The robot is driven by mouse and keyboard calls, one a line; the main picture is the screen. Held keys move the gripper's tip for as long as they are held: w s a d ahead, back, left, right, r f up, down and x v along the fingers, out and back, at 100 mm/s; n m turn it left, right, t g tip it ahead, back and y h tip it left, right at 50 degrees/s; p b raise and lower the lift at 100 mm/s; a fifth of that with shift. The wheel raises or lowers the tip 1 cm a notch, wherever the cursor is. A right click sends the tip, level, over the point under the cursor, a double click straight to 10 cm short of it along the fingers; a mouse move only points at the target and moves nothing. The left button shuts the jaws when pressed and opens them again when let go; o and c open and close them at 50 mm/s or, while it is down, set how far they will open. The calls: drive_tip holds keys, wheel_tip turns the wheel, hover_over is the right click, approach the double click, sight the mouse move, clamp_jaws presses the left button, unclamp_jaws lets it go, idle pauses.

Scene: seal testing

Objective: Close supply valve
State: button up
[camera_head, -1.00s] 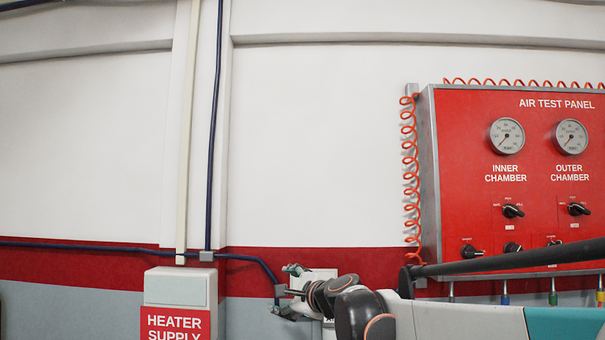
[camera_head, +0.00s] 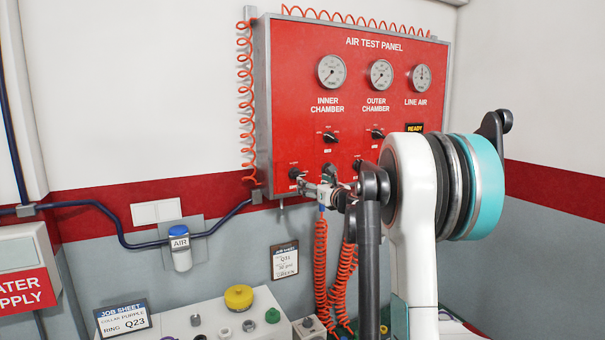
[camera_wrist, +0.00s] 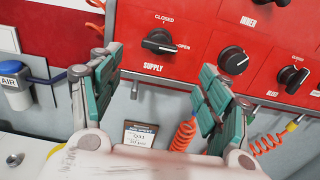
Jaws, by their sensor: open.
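The supply valve (camera_wrist: 160,42) is a black knob on the red air test panel, labelled SUPPLY below, CLOSED above and OPEN at its right. Its handle lies roughly horizontal, toward the OPEN mark. It also shows in the head view (camera_head: 295,173) at the panel's lower left. My gripper (camera_wrist: 156,66) is open and empty, its teal-padded fingers spread wide. In the wrist view the valve appears between and above the fingertips, with no finger touching it. In the head view my gripper (camera_head: 318,188) is at the panel's lower edge, partly hidden by my arm.
Another black knob (camera_wrist: 233,59) sits right of the supply valve, close to the right finger. Orange coiled hoses (camera_head: 321,262) hang below the panel. A blue-topped AIR unit (camera_head: 180,248) is on the wall at left.

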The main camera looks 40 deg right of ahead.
sight(298, 173)
drive_tip(key=p+x, duration=0.2)
drive_tip(key=x, duration=1)
drive_tip(key=shift+w+a, duration=0.1)
drive_tip(key=shift+w, duration=0.05)
drive_tip(key=c, duration=1.1)
